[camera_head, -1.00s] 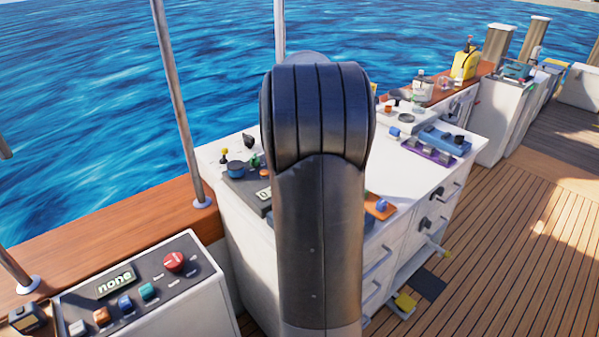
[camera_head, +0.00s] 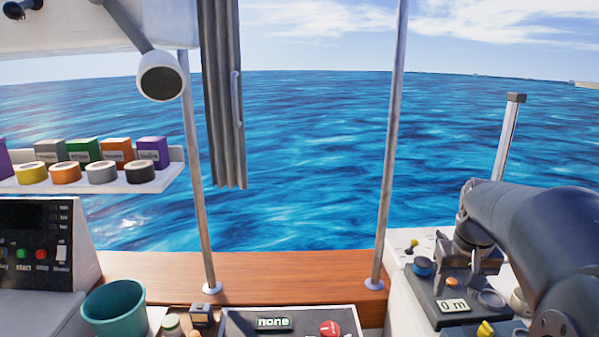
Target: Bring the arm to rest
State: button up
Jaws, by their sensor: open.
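My arm's dark link (camera_head: 535,225) reaches in from the right edge of the head view. Its far end is at about the height of the window posts' lower half. Below that end, a grey metallic section hangs down with my gripper (camera_head: 455,272) at its lower end, over or in front of the panel with the "0 m" display (camera_head: 453,306). The fingers are small and blend with the panel, but they look open, and I see nothing held between them. I cannot tell whether the gripper touches the panel.
A control box reading "none" with a red button (camera_head: 330,328) stands at bottom centre. A teal bucket (camera_head: 114,308) is at lower left. A tape shelf (camera_head: 100,187) hangs at left. Two posts (camera_head: 390,150) rise from the wooden ledge (camera_head: 290,288), with open sea beyond.

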jog(key=s+a+f+n+t, duration=0.1)
jog(key=s+a+n+t, duration=0.1)
jog(key=s+a, duration=1.3)
jog(key=a+t, duration=0.1)
jog(key=a, duration=0.2)
jog(key=shift+s+a+t+y, duration=0.2)
jog(key=shift+s+t+y, duration=0.1)
jog(key=shift+s+t, duration=0.1)
jog(key=shift+w, duration=0.1)
dwell(1.5)
